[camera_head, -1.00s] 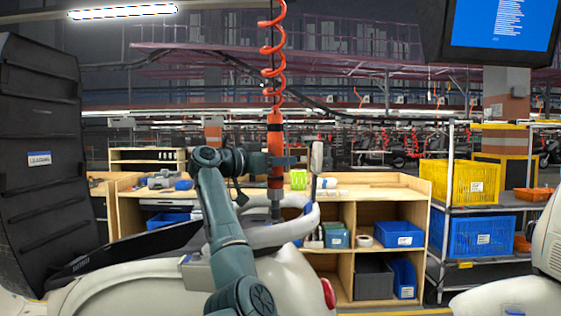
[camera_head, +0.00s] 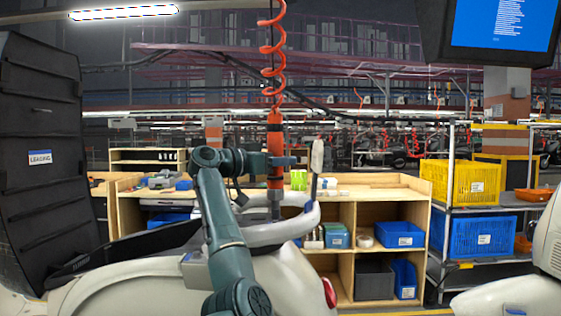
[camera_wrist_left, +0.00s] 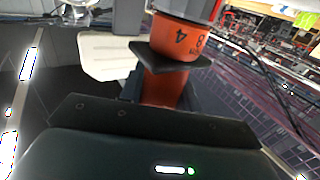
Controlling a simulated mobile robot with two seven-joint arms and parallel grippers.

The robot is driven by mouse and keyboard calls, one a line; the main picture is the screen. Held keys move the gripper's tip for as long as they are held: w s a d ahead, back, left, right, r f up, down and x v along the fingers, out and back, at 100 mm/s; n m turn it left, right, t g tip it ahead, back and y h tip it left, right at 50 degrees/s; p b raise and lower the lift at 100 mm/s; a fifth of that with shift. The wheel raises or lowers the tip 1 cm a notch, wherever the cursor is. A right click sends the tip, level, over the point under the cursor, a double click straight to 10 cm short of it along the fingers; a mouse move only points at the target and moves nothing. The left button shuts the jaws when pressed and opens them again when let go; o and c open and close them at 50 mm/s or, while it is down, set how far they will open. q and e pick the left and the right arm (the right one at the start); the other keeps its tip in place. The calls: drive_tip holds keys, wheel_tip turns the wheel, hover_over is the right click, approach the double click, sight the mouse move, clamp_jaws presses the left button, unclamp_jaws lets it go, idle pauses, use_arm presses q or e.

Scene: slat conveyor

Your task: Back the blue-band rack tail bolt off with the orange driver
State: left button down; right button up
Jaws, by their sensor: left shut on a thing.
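The orange driver (camera_head: 275,140) hangs upright from a coiled orange cord. My left gripper (camera_head: 277,161) is shut around its body. In the left wrist view the driver (camera_wrist_left: 168,88) sits between the dark fingers, with a numbered orange collar. The grey tip of the driver points down at the light grey tail rack (camera_head: 275,236) of a pale scooter. Whether the tip touches a bolt cannot be told. A small blue patch (camera_head: 308,207) on the rack's upright end may be the blue band. The bolt itself is not distinguishable. My right gripper is not in view.
The scooter's red tail light (camera_head: 329,293) faces right. A tall black panel (camera_head: 40,130) stands at the left. Behind is a wooden bench (camera_head: 360,190) with bins. A shelf with yellow (camera_head: 458,183) and blue crates stands right, above another pale scooter body (camera_head: 512,297).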

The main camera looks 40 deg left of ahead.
use_arm(q)
drive_tip(key=shift+f+b, duration=0.45)
drive_tip(key=shift+f, duration=0.1)
drive_tip(key=shift+s+d+f+b, duration=0.1)
drive_tip(key=shift+d+f+b, duration=0.1)
drive_tip(key=shift+f+b, duration=0.4)
idle(0.9)
drive_tip(key=shift+a+r, duration=0.1)
drive_tip(key=shift+r, duration=0.15)
idle(0.4)
drive_tip(key=shift+r+p, duration=0.3)
drive_tip(key=shift+p, duration=0.25)
drive_tip(key=shift+r, duration=0.1)
idle(0.4)
drive_tip(key=shift+w+a+p, duration=0.15)
drive_tip(key=shift+w+p, duration=0.1)
drive_tip(key=shift+p, duration=0.1)
idle(0.9)
drive_tip(key=shift+a+r+p, duration=0.1)
drive_tip(key=shift+r+p, duration=0.3)
drive_tip(key=shift+r, duration=0.3)
drive_tip(key=shift+r, duration=0.1)
